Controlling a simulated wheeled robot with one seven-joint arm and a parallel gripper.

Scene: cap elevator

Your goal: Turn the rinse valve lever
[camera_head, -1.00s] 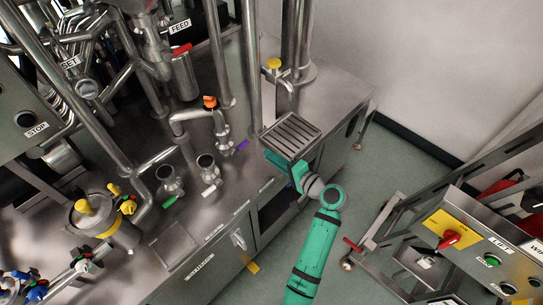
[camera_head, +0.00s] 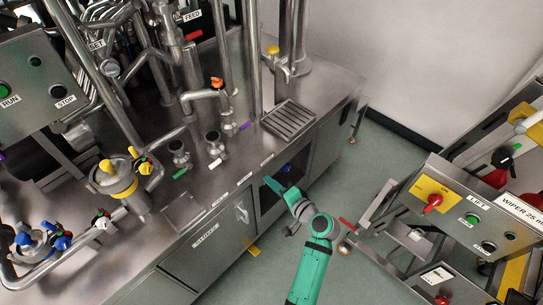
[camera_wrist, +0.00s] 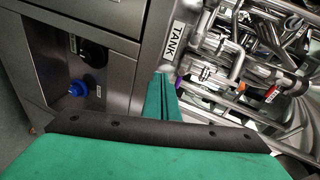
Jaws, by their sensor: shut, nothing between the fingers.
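I cannot read which lever is the rinse valve. A blue handle (camera_head: 287,168) sits inside the open bay (camera_head: 268,200) of the steel bench front; it also shows in the wrist view (camera_wrist: 77,88), beside a dark round part (camera_wrist: 94,53). Small levers show on the bench top: green (camera_head: 180,173), white (camera_head: 215,164), purple (camera_head: 245,126), plus an orange one (camera_head: 217,84) on a pipe. My gripper (camera_head: 273,183) is shut and empty, in front of the open bay, apart from the levers. In the wrist view its green fingers (camera_wrist: 164,97) point toward the bench.
Pipes and a small tank with a yellow top (camera_head: 115,178) crowd the bench's left. A drain grate (camera_head: 289,119) lies at the bench's right end. A control cart (camera_head: 470,215) with a red switch stands at right.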

